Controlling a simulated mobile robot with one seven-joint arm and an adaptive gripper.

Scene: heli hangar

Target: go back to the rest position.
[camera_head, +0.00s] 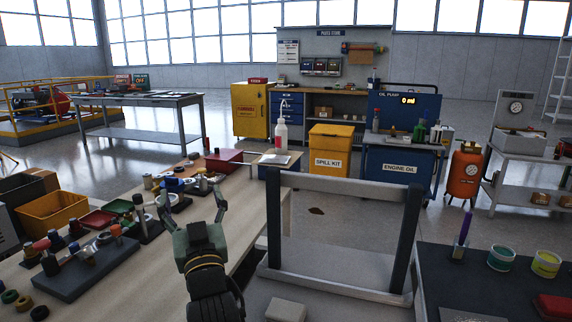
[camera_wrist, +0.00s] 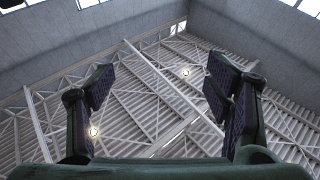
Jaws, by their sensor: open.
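My gripper (camera_head: 193,207) is in the lower middle-left of the head view, raised over the long workbench (camera_head: 150,268) near its right edge. Its two fingers are spread wide with nothing between them. In the wrist view the open fingers (camera_wrist: 164,88) stand left and right, and only the hangar roof and walls show between and beyond them.
A dark frame (camera_head: 340,185) stands right of my gripper. A dark table (camera_head: 440,275) with cans is at right.

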